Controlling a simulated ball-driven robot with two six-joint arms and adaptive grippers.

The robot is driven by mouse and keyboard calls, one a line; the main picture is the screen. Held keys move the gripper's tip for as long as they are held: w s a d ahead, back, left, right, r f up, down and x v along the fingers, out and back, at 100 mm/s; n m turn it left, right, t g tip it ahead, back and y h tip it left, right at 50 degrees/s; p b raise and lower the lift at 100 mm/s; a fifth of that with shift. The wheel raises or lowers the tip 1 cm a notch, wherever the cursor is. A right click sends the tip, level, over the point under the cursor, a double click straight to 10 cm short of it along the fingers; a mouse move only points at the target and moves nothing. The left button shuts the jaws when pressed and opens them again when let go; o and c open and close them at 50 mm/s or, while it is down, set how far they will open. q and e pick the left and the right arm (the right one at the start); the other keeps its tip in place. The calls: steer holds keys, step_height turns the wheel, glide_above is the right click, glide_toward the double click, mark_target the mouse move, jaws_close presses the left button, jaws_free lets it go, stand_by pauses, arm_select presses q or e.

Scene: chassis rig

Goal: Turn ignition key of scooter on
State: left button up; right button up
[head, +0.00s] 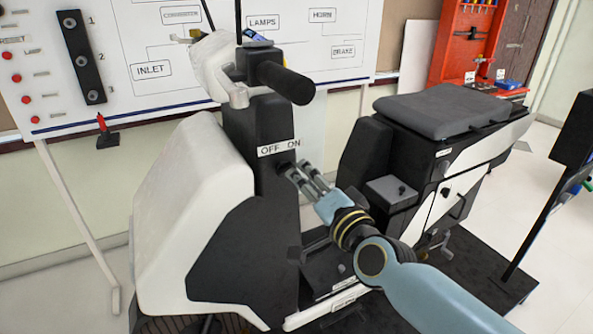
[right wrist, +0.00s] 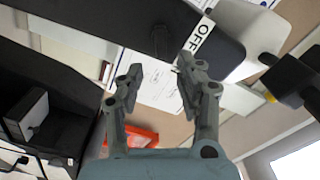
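The white and black scooter (head: 195,210) stands in the middle of the head view. Its column carries a white OFF/ON label (head: 279,147), also partly visible in the right wrist view (right wrist: 200,37). Just below the label my right gripper (head: 291,170) reaches the column from the right. In the right wrist view its two fingers (right wrist: 160,76) are apart with nothing between them. A small dark round piece, apparently the ignition key or lock (right wrist: 160,40), sits just ahead of the fingertips; its angle is too dark to tell. My left gripper is not in view.
A handlebar grip (head: 286,82) juts out above the label. The scooter seat (head: 450,103) is to the right. A whiteboard (head: 160,60) stands behind, and a red tool board (head: 462,40) is at the back right.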

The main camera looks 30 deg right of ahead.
steer(key=s, duration=0.7)
steer(key=shift+a, duration=0.2)
steer(key=shift+w, duration=0.1)
steer(key=s+d+f+n+g+b, duration=0.1)
steer(key=s+f+n+g+b, duration=0.35)
steer(key=f, duration=1.55)
steer(key=s+f+n+g+b, duration=0.1)
steer(key=s+f+g+b, duration=0.4)
steer(key=f, duration=1.4)
steer(key=s+f+n+g+b, duration=0.3)
steer(key=s+f, duration=1.1)
steer(key=s, duration=0.1)
steer(key=s+d+f+n+g, duration=0.1)
steer(key=s+f+n+g, duration=0.1)
steer(key=s, duration=0.6)
steer(key=s+d+f+n+g, duration=0.1)
steer(key=s+f+n+g, duration=0.1)
steer(key=s, duration=0.7)
steer(key=shift+f+g, duration=0.35)
steer(key=shift+f, duration=0.5)
